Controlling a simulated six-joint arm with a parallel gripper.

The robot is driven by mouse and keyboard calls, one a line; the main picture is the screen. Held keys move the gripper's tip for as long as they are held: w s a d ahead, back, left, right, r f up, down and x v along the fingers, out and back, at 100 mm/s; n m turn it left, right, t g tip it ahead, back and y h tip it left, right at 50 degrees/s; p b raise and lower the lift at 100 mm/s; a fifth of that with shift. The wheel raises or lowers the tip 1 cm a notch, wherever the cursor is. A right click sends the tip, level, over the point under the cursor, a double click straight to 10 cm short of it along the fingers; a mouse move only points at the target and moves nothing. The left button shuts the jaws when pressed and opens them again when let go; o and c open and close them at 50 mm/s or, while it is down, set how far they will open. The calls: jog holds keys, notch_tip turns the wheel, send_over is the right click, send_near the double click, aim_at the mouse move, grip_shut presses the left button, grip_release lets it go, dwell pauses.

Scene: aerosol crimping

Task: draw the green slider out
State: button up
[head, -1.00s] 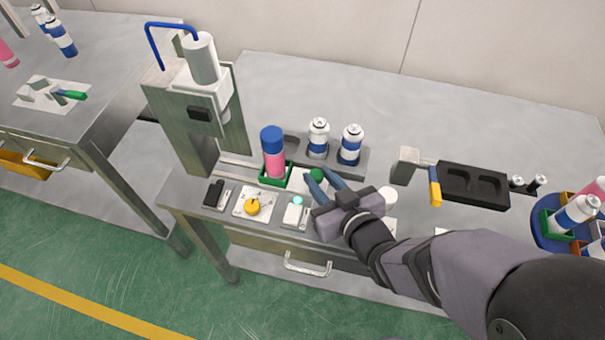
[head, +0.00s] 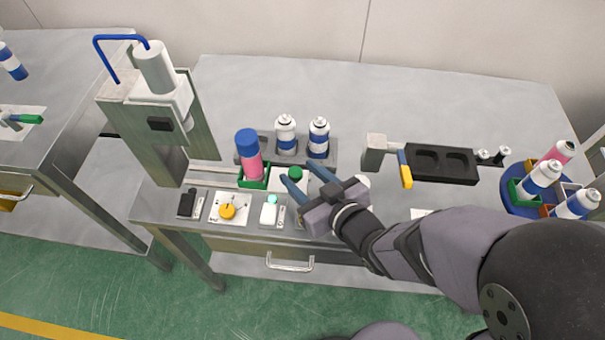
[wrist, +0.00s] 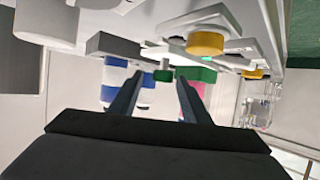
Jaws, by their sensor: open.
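The green slider (head: 254,182) is a square green holder on a rail at the foot of the press. A pink can with a blue cap (head: 250,155) stands upright in it. A round green knob (head: 295,173) sits to the right of the holder. My gripper (head: 297,176) is open, its two blue-grey fingers pointing toward the knob, one on each side of it in the picture. In the wrist view the knob (wrist: 162,75) shows between the fingers, with the green holder (wrist: 208,74) beyond. No contact with the knob is visible.
The press (head: 155,110) stands left of the slider. Two white-and-blue cans stand in a grey rack (head: 331,160) behind the knob. A yellow dial (head: 227,211) and small switches line the front edge. A black tray (head: 440,163) and a blue carousel (head: 520,206) are on the right.

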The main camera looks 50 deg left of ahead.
notch_tip(320, 180, up, 10)
jog(key=p, duration=0.1)
jog(key=shift+p, duration=0.4)
dwell(0.5)
jog(key=w+d+f+m+t+h+p, duration=0.1)
jog(key=w+d+m+t+h+p, duration=0.2)
jog(key=w+d, duration=0.7)
jog(key=w+d+m+t+h+p, duration=0.25)
jog(key=w+d+m+h, duration=0.45)
jog(key=d, duration=0.6)
jog(key=d+f+m+g+h+p, duration=0.1)
jog(key=d+f+m+g+p, duration=0.1)
jog(key=d, duration=0.8)
jog(key=s+d+m+g+h+p, duration=0.1)
jog(key=s+d+m+g, duration=0.1)
jog(key=s+d, duration=0.2)
jog(key=s+d+m+g+h+p, duration=0.1)
jog(key=s+d, duration=0.4)
jog(key=d, duration=0.5)
jog(key=shift+m+g, duration=0.8)
jog(key=shift+g, duration=0.25)
